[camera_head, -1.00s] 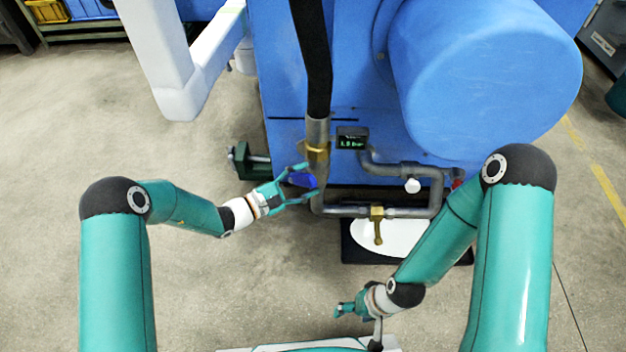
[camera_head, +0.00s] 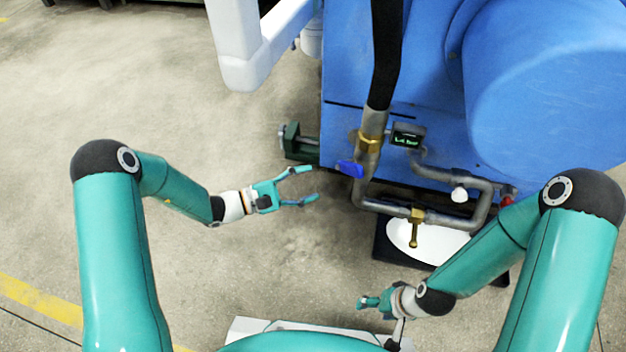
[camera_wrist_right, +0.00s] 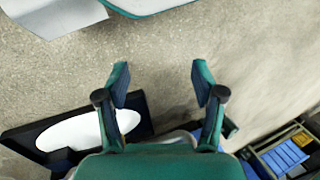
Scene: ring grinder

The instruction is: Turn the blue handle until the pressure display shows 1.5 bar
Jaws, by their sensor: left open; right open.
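The blue handle (camera_head: 350,169) sits on the left side of the brass valve (camera_head: 368,141) on the grey pipe. The pressure display (camera_head: 407,139) is a small dark box with green digits to the right of the valve; the digits look like 1.4 bar but are small and blurred. My left gripper (camera_head: 314,184) is open and empty, to the left of the blue handle and apart from it. My right gripper (camera_head: 362,303) is low, in front of the machine and away from the handle; the right wrist view shows its fingers (camera_wrist_right: 160,82) open with only floor between them.
A blue machine (camera_head: 440,90) fills the back right. A second brass valve (camera_head: 416,228) hangs on the lower pipe above a white oval plate (camera_head: 428,241). A green clamp-like part (camera_head: 300,145) juts out at the machine's left. The floor at left is clear.

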